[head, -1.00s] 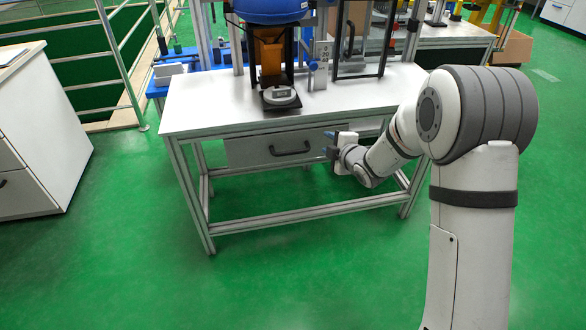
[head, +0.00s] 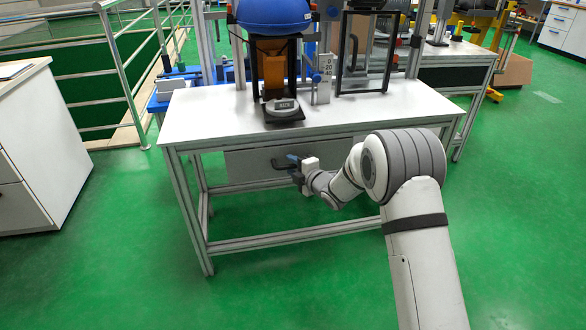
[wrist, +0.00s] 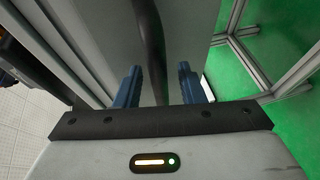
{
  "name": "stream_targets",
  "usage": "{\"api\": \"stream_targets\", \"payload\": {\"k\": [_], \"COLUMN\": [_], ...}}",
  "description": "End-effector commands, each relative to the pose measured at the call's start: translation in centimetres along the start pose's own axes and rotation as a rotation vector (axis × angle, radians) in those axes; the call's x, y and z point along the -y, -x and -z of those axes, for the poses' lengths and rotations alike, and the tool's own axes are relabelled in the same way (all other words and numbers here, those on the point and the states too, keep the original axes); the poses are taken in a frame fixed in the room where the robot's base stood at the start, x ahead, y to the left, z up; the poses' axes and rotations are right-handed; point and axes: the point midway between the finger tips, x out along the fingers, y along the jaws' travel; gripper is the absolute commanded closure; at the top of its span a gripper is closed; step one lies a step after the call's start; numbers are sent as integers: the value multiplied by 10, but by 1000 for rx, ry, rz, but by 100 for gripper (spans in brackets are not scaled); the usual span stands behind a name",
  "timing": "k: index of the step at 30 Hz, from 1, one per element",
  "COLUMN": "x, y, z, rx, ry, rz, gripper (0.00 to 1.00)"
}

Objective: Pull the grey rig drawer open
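The grey rig drawer (head: 247,164) sits under the white tabletop and looks shut. Its dark bar handle (head: 279,163) is partly hidden by my gripper in the head view. My gripper (head: 292,167) is at the right part of the handle. In the wrist view my gripper (wrist: 160,84) has two blue fingers standing apart. The dark handle (wrist: 152,50) runs up between them, with gaps visible at both sides. The drawer front (wrist: 188,30) lies beyond the fingers.
The white table (head: 200,115) stands on an aluminium frame. A small scale (head: 283,109) and the blue-topped drop rig (head: 275,15) stand on it. A white cabinet (head: 40,140) is at the left. The green floor before the table is clear.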

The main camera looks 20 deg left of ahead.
Motion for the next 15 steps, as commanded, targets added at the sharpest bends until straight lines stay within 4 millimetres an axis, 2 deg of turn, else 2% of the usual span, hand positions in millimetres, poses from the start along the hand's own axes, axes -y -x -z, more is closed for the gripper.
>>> {"api": "stream_targets", "payload": {"k": [6, 15], "x": [0, 0], "y": [0, 0], "z": [0, 0], "rx": [0, 0], "ry": [0, 0], "rz": [0, 1], "gripper": [65, 90]}}
